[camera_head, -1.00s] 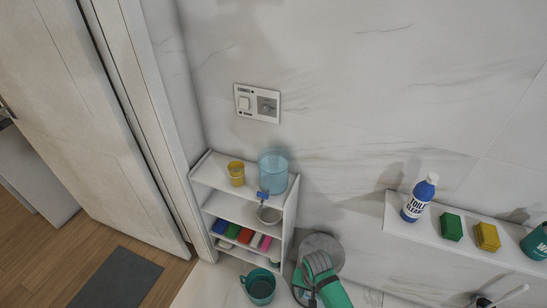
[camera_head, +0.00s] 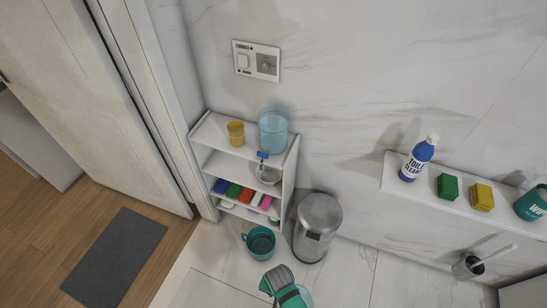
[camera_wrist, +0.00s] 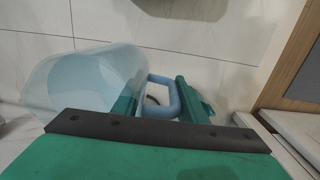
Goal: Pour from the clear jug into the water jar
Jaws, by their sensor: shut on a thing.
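The water jar (camera_head: 273,133), a clear blue cylinder with a small blue tap below its front, stands upright on the top of the white shelf rack. The clear jug (camera_wrist: 85,85) is in my gripper in the wrist view; it is pale blue and see-through, with a blue loop handle. My gripper (camera_wrist: 160,100) has its green fingers shut on that handle. In the head view my gripper (camera_head: 285,284) is at the bottom edge, low and in front of the rack, well apart from the water jar. A pale edge beside it may be the jug, mostly cut off. I cannot tell its fill.
A yellow cup (camera_head: 236,133) stands left of the jar. Lower shelves hold a bowl (camera_head: 268,175) and coloured items. A teal bucket (camera_head: 259,243) and steel bin (camera_head: 317,228) stand on the floor. A wall shelf (camera_head: 450,205) at right holds a bottle and sponges.

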